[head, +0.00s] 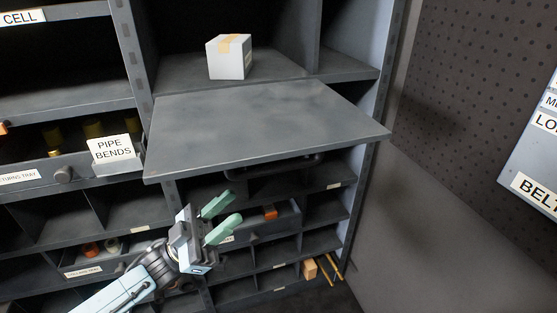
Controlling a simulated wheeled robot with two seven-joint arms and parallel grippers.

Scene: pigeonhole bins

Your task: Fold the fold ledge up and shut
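The fold ledge (262,128) is a flat dark grey panel in the middle of the head view. It is folded down and juts out roughly level from the shelf unit, below the upper compartment. Nothing lies on it. My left gripper (226,214) is below the ledge and apart from it, in front of the lower pigeonholes. Its two green fingers point up and to the right, with a gap between them and nothing held. My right gripper is not in view.
A white box with tan tape (229,58) stands in the compartment behind the ledge. A drawer labelled PIPE BENDS (112,149) sticks out at left. Small parts lie in lower bins. A perforated dark panel (460,90) and a grey wall flank the right side.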

